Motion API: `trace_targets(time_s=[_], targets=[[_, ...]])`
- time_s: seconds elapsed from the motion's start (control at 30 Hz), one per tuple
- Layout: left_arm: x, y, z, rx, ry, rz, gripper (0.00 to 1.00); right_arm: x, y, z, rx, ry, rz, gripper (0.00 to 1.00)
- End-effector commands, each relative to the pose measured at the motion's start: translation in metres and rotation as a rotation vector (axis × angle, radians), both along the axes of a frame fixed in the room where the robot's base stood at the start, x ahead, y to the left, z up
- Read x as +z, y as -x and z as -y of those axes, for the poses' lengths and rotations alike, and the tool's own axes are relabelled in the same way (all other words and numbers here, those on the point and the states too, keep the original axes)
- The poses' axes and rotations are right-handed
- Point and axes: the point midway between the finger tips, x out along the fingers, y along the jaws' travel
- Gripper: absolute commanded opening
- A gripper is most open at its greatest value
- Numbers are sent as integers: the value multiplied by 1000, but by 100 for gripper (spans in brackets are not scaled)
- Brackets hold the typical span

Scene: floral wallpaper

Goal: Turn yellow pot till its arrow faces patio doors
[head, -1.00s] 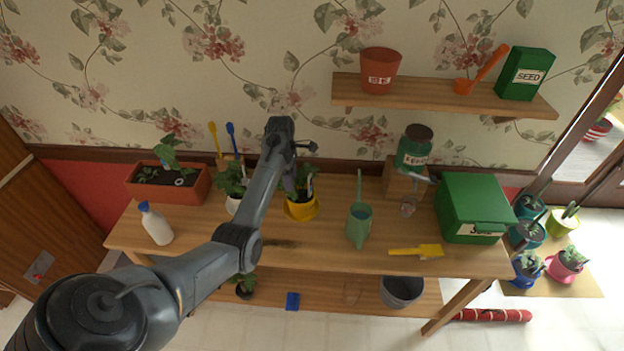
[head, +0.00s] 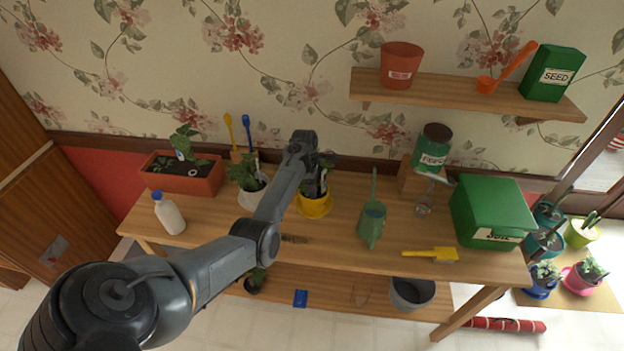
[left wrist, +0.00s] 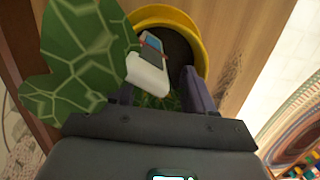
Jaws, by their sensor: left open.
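The yellow pot (head: 314,208) stands on the wooden bench with a leafy plant and a white label in it. No arrow can be made out on it. My left gripper (head: 322,168) is over the pot from above, among the leaves. In the left wrist view, its two dark fingers (left wrist: 160,92) are apart, above the soil inside the yellow rim (left wrist: 196,24). A white and grey plant tag (left wrist: 148,70) and a big green leaf (left wrist: 85,50) lie close to the fingers. The patio doors (head: 592,135) are at the right edge. My right gripper is not in view.
A white pot (head: 250,197) with a plant stands just left of the yellow pot.

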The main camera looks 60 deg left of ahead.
Motion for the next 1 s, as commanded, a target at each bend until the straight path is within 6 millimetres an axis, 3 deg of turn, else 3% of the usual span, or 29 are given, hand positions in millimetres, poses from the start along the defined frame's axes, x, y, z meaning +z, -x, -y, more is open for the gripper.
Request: trace_targets(time_s=[0.47, 0.8, 1.0], targets=[[-9, -1, 1, 1, 0, 1, 52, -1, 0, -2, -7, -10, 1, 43], [-8, -1, 1, 1, 0, 1, 0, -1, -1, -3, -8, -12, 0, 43], [-8, -1, 1, 1, 0, 1, 0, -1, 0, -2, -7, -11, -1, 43]])
